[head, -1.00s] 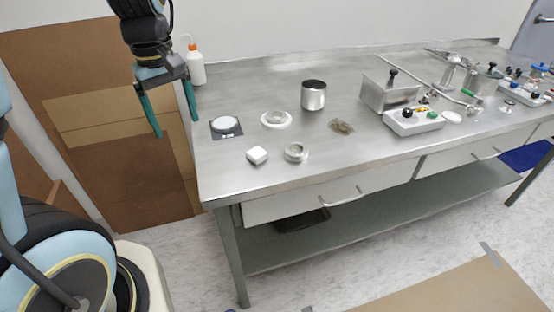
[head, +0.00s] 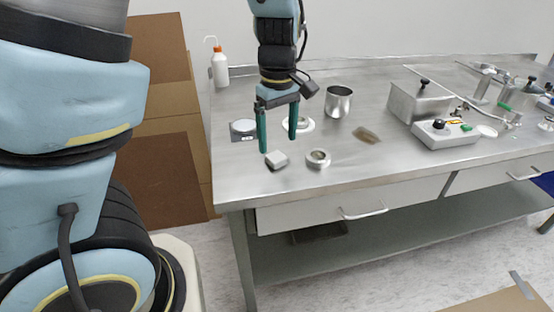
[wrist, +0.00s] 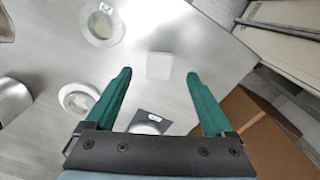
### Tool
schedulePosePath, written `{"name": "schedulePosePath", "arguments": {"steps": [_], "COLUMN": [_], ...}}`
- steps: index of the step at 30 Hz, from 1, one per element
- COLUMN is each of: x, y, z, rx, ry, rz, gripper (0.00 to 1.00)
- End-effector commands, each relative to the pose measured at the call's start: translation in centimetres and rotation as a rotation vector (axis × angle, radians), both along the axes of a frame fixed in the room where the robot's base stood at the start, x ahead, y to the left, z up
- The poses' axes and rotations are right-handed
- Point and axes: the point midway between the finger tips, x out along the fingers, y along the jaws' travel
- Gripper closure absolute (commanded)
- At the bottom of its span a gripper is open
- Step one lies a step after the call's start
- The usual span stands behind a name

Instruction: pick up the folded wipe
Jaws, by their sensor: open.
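The folded wipe (head: 277,160) is a small white square pad lying on the steel bench near its front left. It also shows in the wrist view (wrist: 159,66), just beyond and between my fingertips. My gripper (head: 277,145) points down over the bench, open and empty, with its two green fingers spread apart. In the head view the fingertips are close above and behind the wipe. In the wrist view my gripper (wrist: 158,73) has one finger to each side of the wipe's line. I see no contact with it.
A white-rimmed dish (head: 299,124), a small disc on a dark square plate (head: 243,129) and a steel cup (head: 338,102) stand behind. A brownish flat item (head: 367,135) lies farther right. The bench's front edge is close.

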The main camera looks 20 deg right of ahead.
Motion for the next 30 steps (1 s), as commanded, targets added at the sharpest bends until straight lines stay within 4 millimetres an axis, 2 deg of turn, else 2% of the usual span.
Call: {"name": "schedulePosePath", "arguments": {"steps": [10, 14, 20, 30], "x": [0.3, 0.3, 0.3, 0.3], "y": [0.0, 0.0, -0.1, 0.0], "z": [-4.5, -5.2, -5.2, -5.2], "rx": [0.004, 0.002, 0.001, 0.001], "ry": [0.003, 0.002, 0.001, 0.001], "rz": [0.002, 0.000, 0.000, 0.000], "gripper": [0.12, 0.12, 0.12, 0.50]}}
